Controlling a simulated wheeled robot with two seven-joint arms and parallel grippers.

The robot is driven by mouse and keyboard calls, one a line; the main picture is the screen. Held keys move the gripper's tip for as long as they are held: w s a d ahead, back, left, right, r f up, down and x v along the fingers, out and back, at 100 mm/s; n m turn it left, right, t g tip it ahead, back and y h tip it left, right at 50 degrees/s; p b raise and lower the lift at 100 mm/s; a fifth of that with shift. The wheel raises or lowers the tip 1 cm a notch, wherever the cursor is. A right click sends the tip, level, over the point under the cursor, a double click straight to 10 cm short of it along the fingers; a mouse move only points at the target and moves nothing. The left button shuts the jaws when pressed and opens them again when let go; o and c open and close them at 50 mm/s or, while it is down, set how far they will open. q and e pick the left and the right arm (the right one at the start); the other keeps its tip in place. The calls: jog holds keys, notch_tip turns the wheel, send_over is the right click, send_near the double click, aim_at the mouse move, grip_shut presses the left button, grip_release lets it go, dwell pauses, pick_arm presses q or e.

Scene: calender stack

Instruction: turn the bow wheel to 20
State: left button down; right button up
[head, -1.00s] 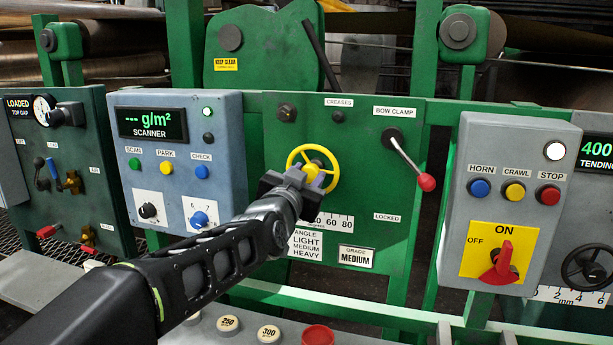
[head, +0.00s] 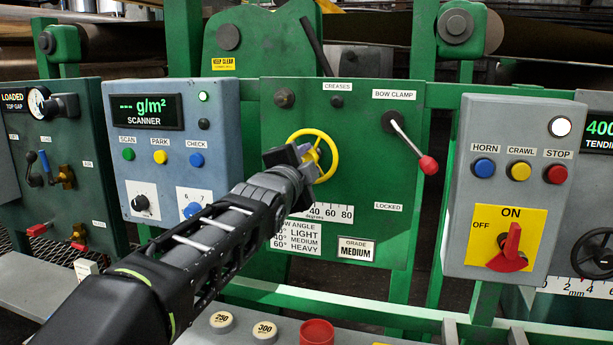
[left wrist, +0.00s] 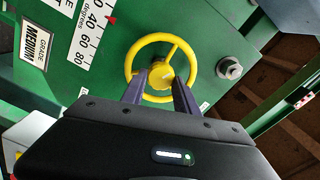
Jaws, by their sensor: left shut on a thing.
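The yellow bow wheel (head: 336,158) is on the green middle panel in the head view. Its rim (left wrist: 130,62) and hub show in the left wrist view. My left gripper (head: 312,160) is at the wheel's centre; in the left wrist view its two fingers (left wrist: 163,82) are shut on the hub, one on each side. The degrees scale (head: 330,213) below the wheel shows 40, 60 and 80; its lower end is hidden by my gripper. In the left wrist view, a red pointer (left wrist: 110,18) stands at the scale (left wrist: 88,36), near 40. My right gripper is not in view.
The bow clamp lever (head: 408,143) with a red knob is right of the wheel. The scanner box (head: 165,100) stands left, and the horn, crawl and stop box (head: 510,130) right. Round weights (head: 222,322) and a red cup (head: 317,333) lie on a shelf below.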

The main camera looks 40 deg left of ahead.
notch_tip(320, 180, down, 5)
jog(key=b, duration=0.4)
pick_arm(q)
jog(key=m+p, duration=0.1)
jog(key=m, duration=0.9)
jog(key=m+p, duration=0.1)
jog(key=m, duration=0.9)
jog(key=m+p, duration=0.2)
jog(key=m, duration=0.8)
jog(key=shift+s+a+f+m, duration=0.1)
jog(key=shift+a+f+m, duration=0.3)
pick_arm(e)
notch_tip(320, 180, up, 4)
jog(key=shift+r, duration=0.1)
pick_arm(q)
jog(key=c, duration=0.9)
grip_release()
jog(key=shift+r, duration=0.1)
jog(key=shift+s, duration=0.1)
